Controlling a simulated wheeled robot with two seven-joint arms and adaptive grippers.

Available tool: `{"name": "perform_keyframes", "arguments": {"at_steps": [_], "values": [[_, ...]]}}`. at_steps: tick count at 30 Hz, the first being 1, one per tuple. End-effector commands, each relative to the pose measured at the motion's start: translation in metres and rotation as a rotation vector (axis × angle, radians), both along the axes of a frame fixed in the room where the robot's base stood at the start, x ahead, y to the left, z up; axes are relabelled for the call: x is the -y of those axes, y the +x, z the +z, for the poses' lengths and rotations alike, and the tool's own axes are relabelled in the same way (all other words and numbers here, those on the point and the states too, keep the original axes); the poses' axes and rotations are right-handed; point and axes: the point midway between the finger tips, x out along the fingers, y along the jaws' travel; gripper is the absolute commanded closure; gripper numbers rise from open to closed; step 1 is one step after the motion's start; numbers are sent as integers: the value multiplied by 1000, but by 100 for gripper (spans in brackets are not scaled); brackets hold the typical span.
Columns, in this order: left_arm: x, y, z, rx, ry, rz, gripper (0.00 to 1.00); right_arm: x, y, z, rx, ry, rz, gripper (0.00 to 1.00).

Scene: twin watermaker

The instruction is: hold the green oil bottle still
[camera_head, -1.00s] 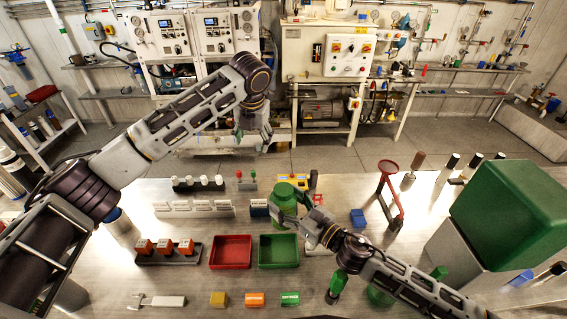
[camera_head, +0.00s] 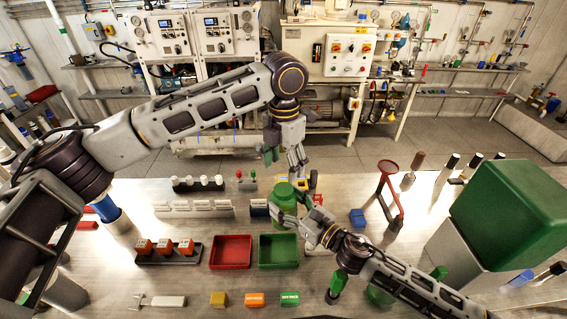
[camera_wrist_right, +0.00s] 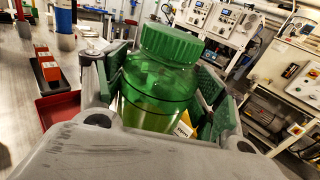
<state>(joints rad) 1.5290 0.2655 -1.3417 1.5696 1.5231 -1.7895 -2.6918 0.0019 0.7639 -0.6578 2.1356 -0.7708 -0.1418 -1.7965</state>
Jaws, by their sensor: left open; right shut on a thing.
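The green oil bottle (camera_head: 284,207) stands upright on the metal table behind the green tray, with its green cap on. In the right wrist view the green oil bottle (camera_wrist_right: 160,85) is between the two fingers, its ribbed cap above them. My right gripper (camera_head: 290,212) is shut on the bottle's body from the front right. My left gripper (camera_head: 296,158) is open and empty, pointing down just above and behind the bottle's cap. The head view does not show clearly whether the left fingers touch the cap.
A red tray (camera_head: 231,252) and a green tray (camera_head: 279,251) lie in front of the bottle. A red stand (camera_head: 390,195) and a blue block (camera_head: 357,217) are to its right. A large green-topped box (camera_head: 508,215) fills the table's right side.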

Motion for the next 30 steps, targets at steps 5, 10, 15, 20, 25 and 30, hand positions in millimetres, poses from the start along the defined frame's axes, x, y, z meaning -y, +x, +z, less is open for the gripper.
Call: {"name": "perform_keyframes", "arguments": {"at_steps": [5,10,15,20,25,30], "values": [[0,0,0,1,0,0,34,0,0,1,2,1,0,97],[0,1,-1,1,0,1,34,0,0,1,2,1,0,97],[0,1,-8,2,-1,2,34,0,0,1,3,1,0,97],[-1,1,-22,1,1,2,34,0,0,1,3,1,0,97],[-1,1,-42,1,1,3,34,0,0,1,2,1,0,97],[-1,1,-60,0,0,2,34,0,0,1,2,1,0,97]]}}
